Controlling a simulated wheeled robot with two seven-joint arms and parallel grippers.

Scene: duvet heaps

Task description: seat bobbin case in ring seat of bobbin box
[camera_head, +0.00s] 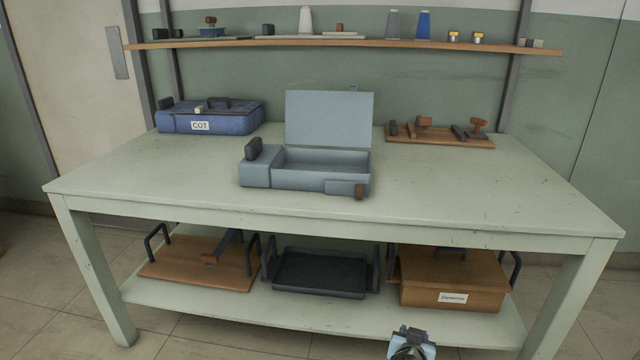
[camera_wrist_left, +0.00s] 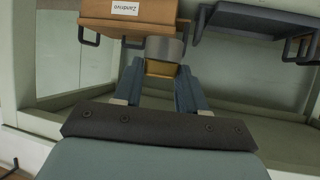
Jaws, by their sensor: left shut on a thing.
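The bobbin box, as I take it, is a grey-blue box (camera_head: 262,172) with its lid (camera_head: 330,118) standing open, in the middle of the tabletop. Its ring seat cannot be made out. My left gripper (camera_head: 411,340) shows at the bottom edge of the head view, low in front of the table and well away from the box. In the left wrist view, its fingers (camera_wrist_left: 161,75) are shut on a short grey cylinder with a brass-coloured part (camera_wrist_left: 165,48), apparently the bobbin case. My right gripper is not in view.
A blue case (camera_head: 225,122) stands at the back left of the table, a wooden board with small parts (camera_head: 440,141) at the back right. The lower shelf holds a black tray (camera_head: 320,275) and a labelled brown box (camera_head: 455,285). The table's front and right are clear.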

